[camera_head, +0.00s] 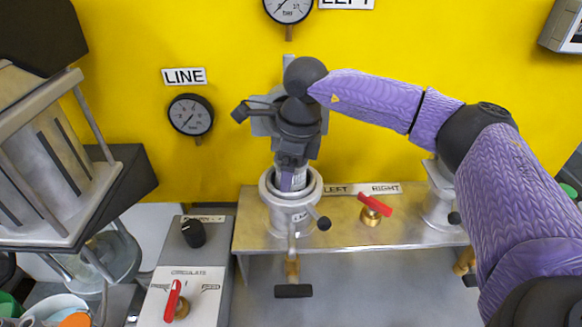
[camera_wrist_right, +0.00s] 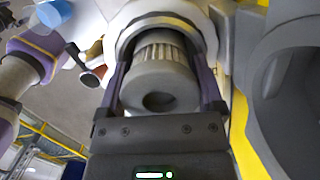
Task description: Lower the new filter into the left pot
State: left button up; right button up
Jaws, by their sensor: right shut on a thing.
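In the right wrist view, the gripper (camera_wrist_right: 161,100) is shut on the new filter (camera_wrist_right: 158,82), with one finger on each side. The filter has a grey end cap with a round hole and a pale pleated body. Its far end is inside the round pot rim (camera_wrist_right: 207,30). How deep it sits is hidden. In the head view the gripper and wrist hide most of the filter. My left gripper does not show.
A red-handled valve (camera_head: 374,206) stands right of the left pot on the metal bench (camera_head: 335,235). The right pot (camera_head: 438,205) is partly behind my arm. A control box (camera_head: 182,290) with a red lever is at front left. A yellow wall with gauges (camera_head: 191,115) stands behind.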

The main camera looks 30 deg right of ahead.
jog(key=shift+s+f, duration=0.2)
jog(key=shift+f, duration=0.3)
jog(key=shift+s+f, duration=0.2)
jog(key=shift+f, duration=0.25)
jog(key=o, duration=1)
jog(key=shift+o, duration=0.2)
jog(key=r, duration=0.4)
jog(key=shift+w+d+r+p, duration=0.1)
jog(key=shift+w+r+p, duration=0.25)
jog(key=shift+r, duration=0.05)
jog(key=r, duration=0.4)
jog(key=s+r+p, duration=0.1)
jog(key=r, duration=0.1)
jog(key=shift+d+r, duration=0.3)
jog(key=shift+s+r, duration=0.1)
jog(key=shift+r, duration=0.05)
jog(key=shift+d, duration=0.1)
